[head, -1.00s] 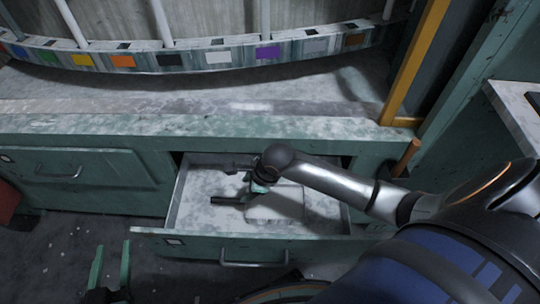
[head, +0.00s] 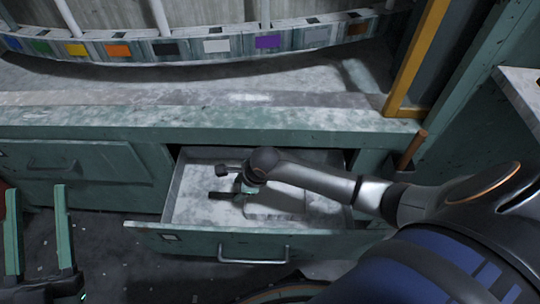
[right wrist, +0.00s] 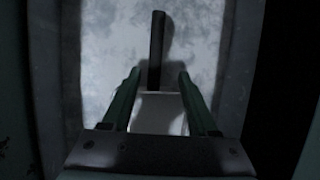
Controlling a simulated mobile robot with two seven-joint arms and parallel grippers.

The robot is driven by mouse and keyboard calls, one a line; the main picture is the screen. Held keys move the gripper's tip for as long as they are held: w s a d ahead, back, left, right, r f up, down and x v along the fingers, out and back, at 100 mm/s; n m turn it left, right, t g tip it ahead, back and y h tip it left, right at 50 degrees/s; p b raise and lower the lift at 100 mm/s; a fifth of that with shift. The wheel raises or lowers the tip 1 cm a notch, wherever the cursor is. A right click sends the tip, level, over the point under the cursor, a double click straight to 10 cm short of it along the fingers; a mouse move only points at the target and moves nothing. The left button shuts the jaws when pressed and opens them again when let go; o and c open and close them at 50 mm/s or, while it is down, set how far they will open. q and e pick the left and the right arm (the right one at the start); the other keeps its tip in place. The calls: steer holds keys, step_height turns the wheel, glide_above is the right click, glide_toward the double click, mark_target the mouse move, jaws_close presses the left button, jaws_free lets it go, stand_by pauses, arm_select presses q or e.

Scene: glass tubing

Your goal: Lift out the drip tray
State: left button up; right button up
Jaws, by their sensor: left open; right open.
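A pale, low box-like piece (head: 275,201) lies in the open drawer (head: 190,245), partly under my right arm; I cannot tell for sure that it is the drip tray. My right gripper (head: 240,190) reaches down into the drawer, at the piece's left side. In the right wrist view its fingers (right wrist: 159,73) are apart, with a black bar (right wrist: 157,45) and a pale block (right wrist: 157,112) showing between them. I cannot tell whether they touch either. My left gripper (head: 38,228) is open and empty at the lower left, outside the drawer.
The green counter (head: 200,122) runs above the drawer, with a curved strip of coloured squares (head: 215,45) behind it. A yellow post (head: 415,60) stands at the right. A closed drawer (head: 80,165) is at the left. Dark floor lies in front.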

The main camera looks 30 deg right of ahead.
mark_target(232, 194)
steer(key=shift+f, duration=0.15)
steer(key=shift+w+a+f+b, duration=0.2)
steer(key=shift+a+f+b, duration=0.15)
steer(key=shift+f+b, duration=0.25)
steer(key=b+x, duration=0.1)
steer(key=x, duration=0.1)
steer(key=shift+a+f+b, duration=0.3)
steer(key=shift+b, duration=0.1)
steer(key=shift+w+a+f, duration=0.1)
steer(key=shift+w+f, duration=0.1)
steer(key=shift+f, duration=0.3)
arm_select(q)
steer(key=s+r+m+h, duration=0.2)
steer(key=h, duration=0.1)
steer(key=s+d+r+m+h, duration=0.1)
steer(key=s+h, duration=0.1)
steer(key=shift+s+m, duration=0.1)
steer(key=shift+m, duration=0.2)
arm_select(e)
jaws_close()
steer(key=shift+r, duration=0.1)
